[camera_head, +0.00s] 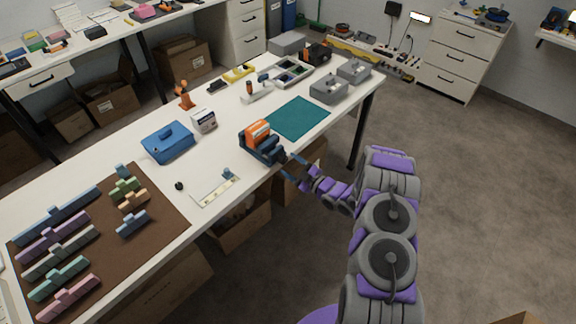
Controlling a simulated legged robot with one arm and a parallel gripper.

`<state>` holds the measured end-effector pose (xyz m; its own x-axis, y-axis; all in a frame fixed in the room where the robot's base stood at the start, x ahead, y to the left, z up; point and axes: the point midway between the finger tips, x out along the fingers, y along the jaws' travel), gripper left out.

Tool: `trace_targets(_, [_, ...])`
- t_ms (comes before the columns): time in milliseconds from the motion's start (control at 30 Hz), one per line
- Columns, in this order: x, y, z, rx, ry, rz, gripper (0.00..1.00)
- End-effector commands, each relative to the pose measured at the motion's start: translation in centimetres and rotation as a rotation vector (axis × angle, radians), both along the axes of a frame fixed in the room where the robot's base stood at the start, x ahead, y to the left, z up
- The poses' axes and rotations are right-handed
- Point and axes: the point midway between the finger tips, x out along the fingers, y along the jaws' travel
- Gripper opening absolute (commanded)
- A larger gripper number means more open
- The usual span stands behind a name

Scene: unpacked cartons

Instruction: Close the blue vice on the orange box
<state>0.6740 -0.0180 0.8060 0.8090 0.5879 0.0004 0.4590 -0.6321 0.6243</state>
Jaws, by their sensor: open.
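The blue vice (258,150) stands near the front edge of the white table. The orange box (257,132) sits upright in it, between its jaws; whether both jaws touch the box cannot be told at this size. My gripper (287,168) is open at the right end of the vice, just off the table's front edge, by the vice's handle side. The handle itself is small and partly hidden by the gripper, and contact between them cannot be made out.
A brown mat (150,255) holds several coloured blocks. Open cartons (243,222) sit under the table.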

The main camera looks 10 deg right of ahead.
Motion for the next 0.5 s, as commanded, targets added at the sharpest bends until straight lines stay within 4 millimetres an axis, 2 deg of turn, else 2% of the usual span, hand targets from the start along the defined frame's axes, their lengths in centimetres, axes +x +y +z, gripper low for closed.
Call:
trace_targets(200, [1.4, 1.0, 0.0, -0.001, -0.002, 0.001, 0.65])
trace_targets(500, [1.5, 1.1, 0.0, 0.000, 0.001, -0.001, 0.65])
